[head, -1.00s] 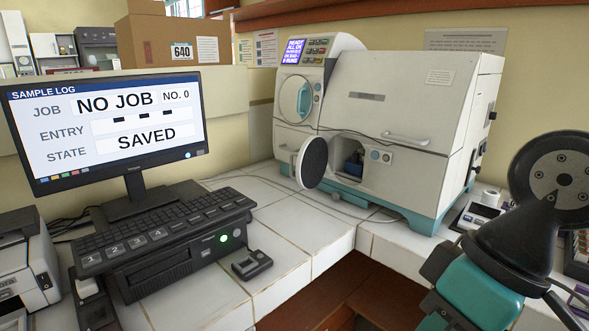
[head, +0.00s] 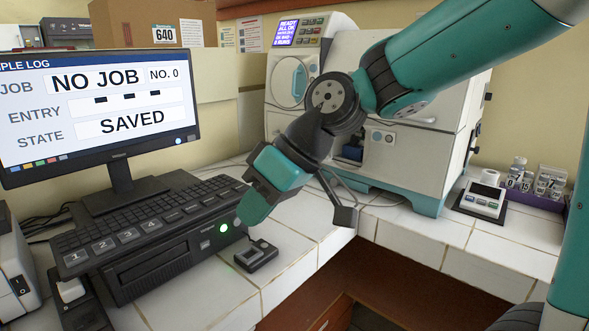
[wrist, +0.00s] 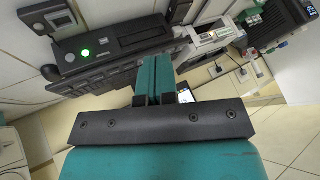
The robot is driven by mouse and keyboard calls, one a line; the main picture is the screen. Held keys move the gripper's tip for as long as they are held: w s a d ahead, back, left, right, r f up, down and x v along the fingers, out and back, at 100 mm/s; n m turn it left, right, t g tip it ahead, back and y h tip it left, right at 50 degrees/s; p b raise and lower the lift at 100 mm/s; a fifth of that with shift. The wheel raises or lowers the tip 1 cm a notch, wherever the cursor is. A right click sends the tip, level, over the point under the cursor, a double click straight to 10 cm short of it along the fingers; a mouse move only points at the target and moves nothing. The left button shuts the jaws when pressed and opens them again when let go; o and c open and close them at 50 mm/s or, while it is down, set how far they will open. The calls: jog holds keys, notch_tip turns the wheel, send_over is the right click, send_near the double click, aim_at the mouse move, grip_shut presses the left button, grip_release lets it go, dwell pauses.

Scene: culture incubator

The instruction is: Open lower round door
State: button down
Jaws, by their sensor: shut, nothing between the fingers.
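The white incubator (head: 395,155) stands on the tiled bench, with a closed upper round door (head: 288,88) at its left. The lower opening (head: 352,150) shows partly behind my arm, with something blue-dark inside. The lower round door is hidden behind my arm in the head view now; a second ago it stood swung open to the left of the opening. My gripper (head: 243,218) is shut and empty, in front of the incubator, over the bench near the keyboard. Its teal fingers are together in the wrist view (wrist: 155,68).
A monitor (head: 100,115), keyboard (head: 150,215) and black box with a green light (head: 165,255) fill the left. A small black device (head: 256,255) lies near the bench edge. A small scale (head: 481,199) and a vial rack (head: 540,190) stand at right.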

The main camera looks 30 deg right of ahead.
jog(key=w+d+f+t+y+b, duration=0.1)
jog(key=w+d+f+t+b, duration=0.15)
jog(key=w+d, duration=0.45)
jog(key=w+d+f+t+y+b, duration=0.1)
jog(key=w+d+f+t+b, duration=0.15)
jog(key=w+d, duration=0.4)
jog(key=w+d+f+t+b, duration=0.1)
jog(key=w+d+t+b, duration=0.25)
jog(key=d, duration=0.75)
jog(key=w+d+f+t+b, duration=0.2)
jog(key=w+d+t+b, duration=0.15)
jog(key=d, duration=0.85)
jog(key=p+x, duration=1.3)
jog(key=p, duration=0.4)
jog(key=shift+a+r+m+y, duration=0.3)
jog(key=shift+a+r+m, duration=0.1)
jog(key=shift+r, duration=0.25)
jog(key=shift+t, duration=0.3)
